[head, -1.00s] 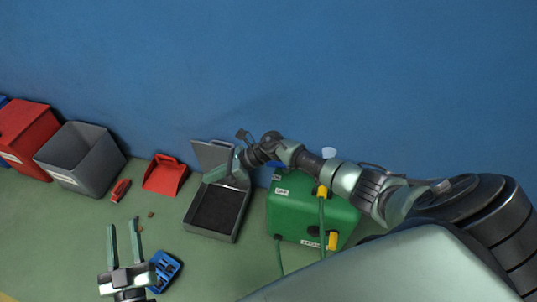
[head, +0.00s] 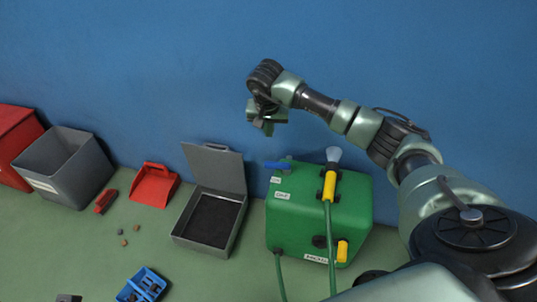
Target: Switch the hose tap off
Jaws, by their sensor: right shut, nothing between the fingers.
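A green hose box (head: 300,222) stands on the floor against the blue wall. A blue lever (head: 278,166), which looks like the tap handle, sticks out to the left at its top left edge. Two small white labels sit below the lever, too small to read surely. A yellow nozzle (head: 329,188) with a pale tip stands upright on the box front, with a green hose (head: 331,245) running down from it. My right gripper (head: 264,122) is shut and empty, above the lever and apart from it in the picture. My left gripper is out of view.
A grey open-lidded box (head: 237,228) stands left of the hose box. Further left are a red dustpan (head: 154,186), a grey bin (head: 62,172) and a red bin (head: 17,145). A blue tray (head: 142,286) and small bits lie on the green floor.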

